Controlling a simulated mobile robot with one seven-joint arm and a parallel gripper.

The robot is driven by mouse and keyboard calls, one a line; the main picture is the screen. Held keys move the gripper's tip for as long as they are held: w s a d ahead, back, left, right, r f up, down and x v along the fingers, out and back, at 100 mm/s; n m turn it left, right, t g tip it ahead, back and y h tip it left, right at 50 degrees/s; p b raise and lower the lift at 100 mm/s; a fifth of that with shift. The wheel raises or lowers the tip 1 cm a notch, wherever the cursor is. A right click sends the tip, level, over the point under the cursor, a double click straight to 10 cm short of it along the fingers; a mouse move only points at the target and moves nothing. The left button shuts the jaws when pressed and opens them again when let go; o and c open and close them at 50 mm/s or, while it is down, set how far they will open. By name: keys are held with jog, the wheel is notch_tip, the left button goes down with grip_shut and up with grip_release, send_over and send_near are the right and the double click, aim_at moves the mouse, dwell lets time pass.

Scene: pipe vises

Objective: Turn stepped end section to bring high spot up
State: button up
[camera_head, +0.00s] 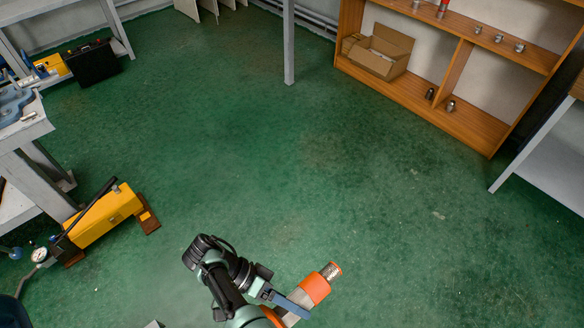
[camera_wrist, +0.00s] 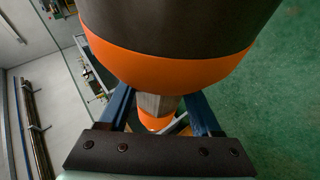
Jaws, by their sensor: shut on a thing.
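A stepped pipe piece shows at the bottom of the head view, with an orange band (camera_head: 315,288) and a narrower, ridged metal end (camera_head: 334,270) pointing up and right. A grey section continues below the band, partly behind my gripper (camera_head: 290,302). In the wrist view my gripper (camera_wrist: 160,112) has its blue fingers on either side of a grey section (camera_wrist: 158,103) and is shut on it. A wide dark cylinder with an orange rim (camera_wrist: 165,68) fills the top of that view. A smaller orange part (camera_wrist: 156,122) shows below the grey section. I cannot tell where the high spot is.
A yellow machine (camera_head: 103,218) stands on the floor at left, beside a grey workbench (camera_head: 25,130). A wooden shelf (camera_head: 430,97) with a cardboard box (camera_head: 381,52) stands at the upper right. A grey post (camera_head: 289,45) stands at the back. The green floor between is clear.

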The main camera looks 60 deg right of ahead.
jog(key=shift+f+g+b, duration=0.35)
jog(key=shift+g+b, duration=0.65)
jog(key=shift+b, duration=0.35)
jog(key=shift+r+n+g+b, duration=0.2)
jog(key=shift+n+g+b, duration=0.15)
jog(key=shift+b, duration=0.2)
jog(key=o, duration=1.4)
jog(key=shift+r, duration=0.15)
